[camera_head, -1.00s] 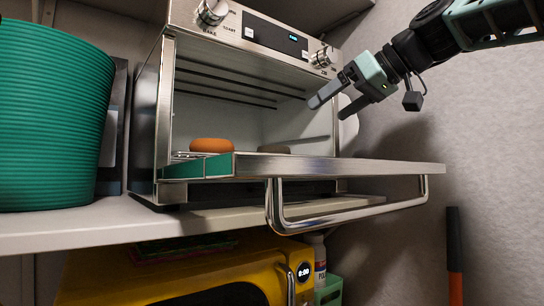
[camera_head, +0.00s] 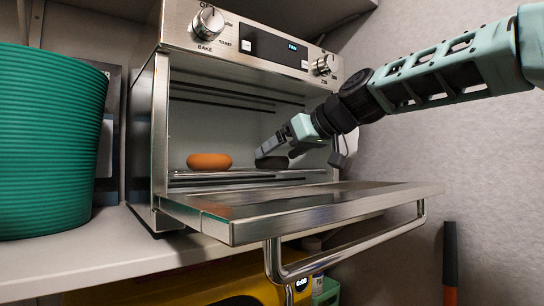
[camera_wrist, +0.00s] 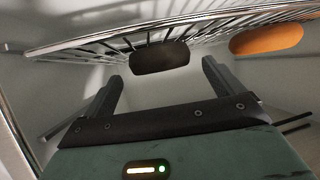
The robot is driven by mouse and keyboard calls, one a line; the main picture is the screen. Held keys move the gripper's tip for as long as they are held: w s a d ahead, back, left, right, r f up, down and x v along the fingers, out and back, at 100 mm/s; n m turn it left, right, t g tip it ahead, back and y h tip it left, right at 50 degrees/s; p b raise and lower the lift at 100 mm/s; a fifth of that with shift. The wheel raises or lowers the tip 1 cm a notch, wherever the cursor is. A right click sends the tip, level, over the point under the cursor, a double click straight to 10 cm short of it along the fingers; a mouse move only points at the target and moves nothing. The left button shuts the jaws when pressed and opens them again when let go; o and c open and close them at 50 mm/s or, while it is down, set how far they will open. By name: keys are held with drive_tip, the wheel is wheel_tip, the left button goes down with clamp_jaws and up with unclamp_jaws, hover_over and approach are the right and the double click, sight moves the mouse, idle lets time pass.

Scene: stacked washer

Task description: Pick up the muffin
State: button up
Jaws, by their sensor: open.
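Two rounded items rest on the wire rack inside the open toaster oven: an orange one (camera_head: 209,161) at the left and a dark brown one (camera_head: 271,163) to its right. I cannot tell for sure which is the muffin. My gripper (camera_head: 277,151) reaches into the oven from the right, its fingers at the dark item and partly hiding it. In the wrist view, my gripper (camera_wrist: 161,76) is open and empty, with the dark item (camera_wrist: 160,57) just beyond and between the fingertips. The orange item (camera_wrist: 266,40) is off to the right there.
The toaster oven door (camera_head: 300,207) is folded down below my arm, with its bar handle (camera_head: 350,245) in front. The wire rack (camera_wrist: 110,45) spans the oven. A green ribbed pot (camera_head: 48,145) stands left of the oven; a wall is close on the right.

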sight(272, 157)
drive_tip(key=shift+p+x, duration=0.65)
drive_tip(key=shift+x, duration=1.1)
drive_tip(key=shift+a+r, duration=0.1)
drive_tip(key=c, duration=1)
drive_tip(key=shift+r, duration=0.2)
